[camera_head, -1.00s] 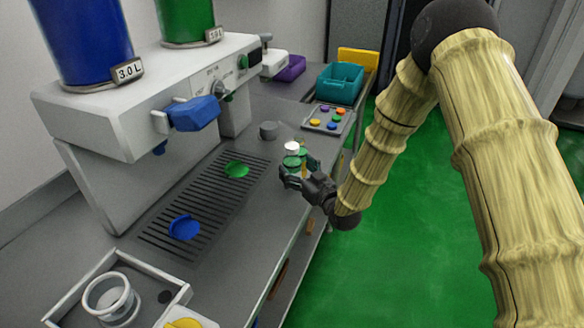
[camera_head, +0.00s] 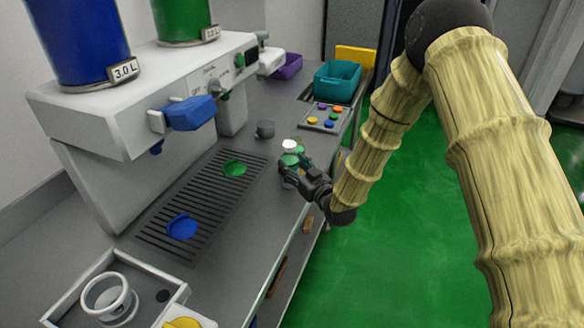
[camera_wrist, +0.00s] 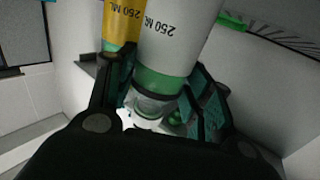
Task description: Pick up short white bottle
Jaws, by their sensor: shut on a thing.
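The short white bottle (camera_wrist: 178,42) fills the middle of the wrist view, marked "250 ML", with a green band and a pale cap end towards my gripper. In the head view its white top (camera_head: 289,146) and green part show above the counter's right edge. My gripper (camera_head: 293,172) is shut on it, one finger on each side. A yellow bottle (camera_wrist: 119,25), also marked "250 ML", stands close beside it in the wrist view, near the left finger. The white bottle's lower body is hidden by my gripper in the head view.
A tray of coloured discs (camera_head: 325,118) and a teal bin (camera_head: 337,80) lie farther back. The drink machine (camera_head: 95,120) and its drip grate (camera_head: 205,200) are to the left. Green floor is open to the right.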

